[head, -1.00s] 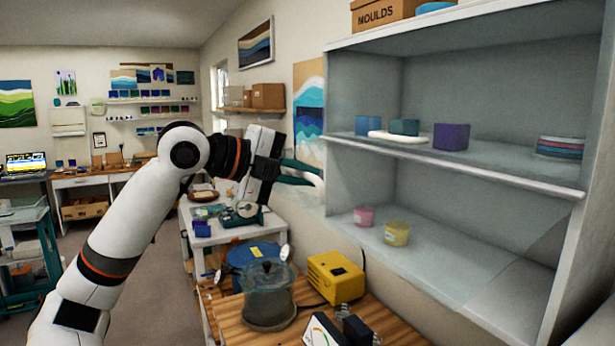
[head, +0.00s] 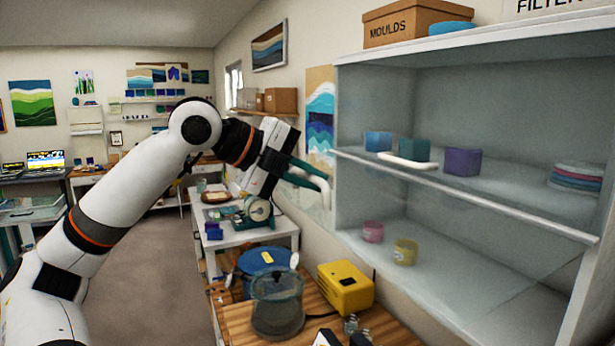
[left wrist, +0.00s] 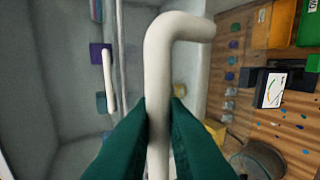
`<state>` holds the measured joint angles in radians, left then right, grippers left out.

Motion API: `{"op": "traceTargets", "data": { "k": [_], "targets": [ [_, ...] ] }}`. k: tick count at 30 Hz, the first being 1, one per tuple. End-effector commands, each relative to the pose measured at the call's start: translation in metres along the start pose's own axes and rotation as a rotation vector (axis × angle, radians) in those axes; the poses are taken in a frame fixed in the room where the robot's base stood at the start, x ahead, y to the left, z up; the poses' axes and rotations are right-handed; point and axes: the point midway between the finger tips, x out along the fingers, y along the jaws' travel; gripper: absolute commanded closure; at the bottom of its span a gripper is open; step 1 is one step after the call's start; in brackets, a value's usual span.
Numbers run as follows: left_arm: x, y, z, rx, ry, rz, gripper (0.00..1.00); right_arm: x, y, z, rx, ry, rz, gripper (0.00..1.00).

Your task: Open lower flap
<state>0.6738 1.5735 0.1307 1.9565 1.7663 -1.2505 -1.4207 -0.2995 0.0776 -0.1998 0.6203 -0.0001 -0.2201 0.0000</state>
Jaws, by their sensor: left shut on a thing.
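My left gripper (head: 308,178) is in front of the left end of the shelf cabinet, its green fingers shut on a white bent bar handle (head: 321,184). In the left wrist view the handle (left wrist: 158,100) runs between the two green fingers (left wrist: 158,125) and bends right at the top. A faint see-through panel, seemingly the lower flap (head: 313,207), shows just below the handle; its full outline and opening angle are hard to tell. The lower compartment (head: 460,265) shows a pink jar (head: 373,232) and a yellow jar (head: 404,252). My right gripper is not in view.
The middle shelf (head: 480,195) bears blue, teal and purple blocks. Below stands a wooden bench (head: 240,322) with a glass-lidded pot (head: 277,305) and a yellow box (head: 345,287). A white table (head: 255,232) stands behind. Open floor (head: 150,270) lies left of the bench.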

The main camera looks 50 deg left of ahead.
Motion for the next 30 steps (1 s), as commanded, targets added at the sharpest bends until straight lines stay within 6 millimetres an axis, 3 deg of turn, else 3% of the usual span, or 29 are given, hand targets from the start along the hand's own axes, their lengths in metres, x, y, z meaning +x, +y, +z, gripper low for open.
{"op": "traceTargets", "data": {
  "k": [1, 2, 3, 14, 22, 30],
  "targets": [
    [0.0, 0.0, 0.0, -0.002, 0.0, 0.002, 1.0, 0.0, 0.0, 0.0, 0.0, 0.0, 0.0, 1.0],
    [0.0, 0.0, 0.0, -0.002, 0.0, 0.002, 0.84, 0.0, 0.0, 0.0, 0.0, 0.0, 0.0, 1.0],
    [0.0, 0.0, 0.0, -0.002, 0.0, 0.002, 0.81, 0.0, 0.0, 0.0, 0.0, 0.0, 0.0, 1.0],
    [-0.006, -0.001, 0.0, -0.001, 0.0, 0.001, 0.81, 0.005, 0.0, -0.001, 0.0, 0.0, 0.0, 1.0],
    [-0.057, -0.002, -0.001, -0.001, 0.002, 0.004, 0.81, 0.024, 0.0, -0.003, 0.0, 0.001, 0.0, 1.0],
    [-0.105, 0.0, -0.001, -0.002, 0.001, 0.002, 0.81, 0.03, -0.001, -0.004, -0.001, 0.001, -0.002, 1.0]
  ]
}}
